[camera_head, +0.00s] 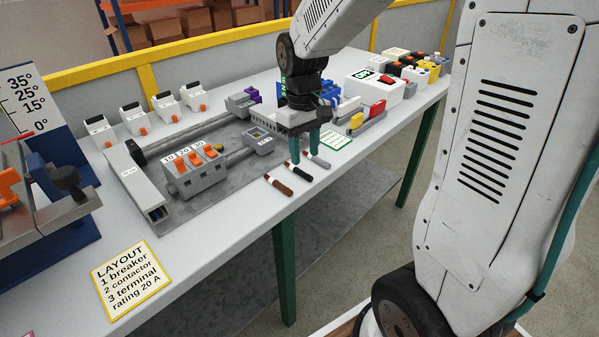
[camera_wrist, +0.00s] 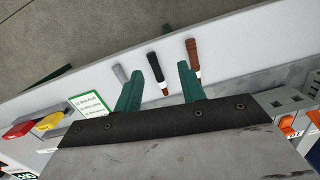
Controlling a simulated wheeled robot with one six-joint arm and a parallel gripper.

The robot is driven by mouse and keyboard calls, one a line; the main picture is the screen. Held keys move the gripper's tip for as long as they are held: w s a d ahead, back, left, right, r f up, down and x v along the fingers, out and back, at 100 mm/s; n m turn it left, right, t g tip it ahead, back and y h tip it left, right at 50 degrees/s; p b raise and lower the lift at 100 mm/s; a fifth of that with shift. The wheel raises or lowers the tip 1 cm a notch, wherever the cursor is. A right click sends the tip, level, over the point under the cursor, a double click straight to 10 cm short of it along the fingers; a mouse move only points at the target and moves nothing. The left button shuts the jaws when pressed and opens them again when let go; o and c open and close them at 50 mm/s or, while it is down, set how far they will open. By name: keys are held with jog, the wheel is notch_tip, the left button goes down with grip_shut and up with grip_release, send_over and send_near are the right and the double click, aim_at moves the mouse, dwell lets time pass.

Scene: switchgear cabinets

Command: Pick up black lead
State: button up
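The black lead (camera_head: 299,173) lies near the table's front edge, between a brown lead (camera_head: 279,186) and a grey lead (camera_head: 317,160). My gripper (camera_head: 304,158) points down over the leads with its two green fingers apart. The brown lead (camera_wrist: 193,55) is just right of the right finger and the grey lead (camera_wrist: 120,73) just left of the left finger. I see no contact with the black lead.
A grey mounting plate (camera_head: 215,205) with breakers (camera_head: 195,172) lies left of the leads. A green-edged card (camera_head: 335,141) and red and yellow blocks (camera_head: 356,121) are to the right. A layout card (camera_head: 132,279) lies at the front left. The floor is beyond the table edge.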

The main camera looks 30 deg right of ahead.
aim_at(302, 171)
jog(key=w, duration=0.3)
jog(key=shift+d+r+n+t, duration=0.15)
jog(key=shift+r+n+t, duration=0.05)
jog(key=shift+n+t, duration=0.2)
jog(key=shift+f, duration=0.1)
jog(key=f, duration=0.7)
jog(key=shift+s+d+f, duration=0.2)
jog(key=shift+d+f, duration=0.05)
grip_shut()
